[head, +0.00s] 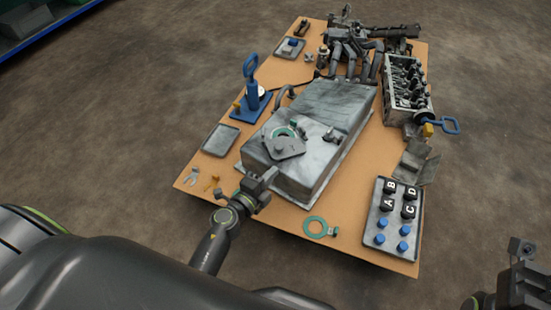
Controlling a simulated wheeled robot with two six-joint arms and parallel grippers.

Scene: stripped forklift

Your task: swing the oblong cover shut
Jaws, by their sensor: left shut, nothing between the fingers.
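The grey oblong cover (287,149) lies on top of the large grey metal tank (335,100), near its front left. A green ring (283,131) shows just behind the cover, which hides part of it; the opening cannot be made out clearly. My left gripper (270,175) is shut and empty at the tank's front left edge, just in front of the cover. Whether it touches the tank is unclear. My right gripper (522,249) shows only partly at the lower right, far from the tank; its fingers cannot be read.
The tank stands on a tan board (265,215). A blue-handled pump (251,85) stands left of it, and an engine block (408,85) lies at right. A lettered button tray (394,215) and a loose green ring (317,227) lie in front. Open floor surrounds the board.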

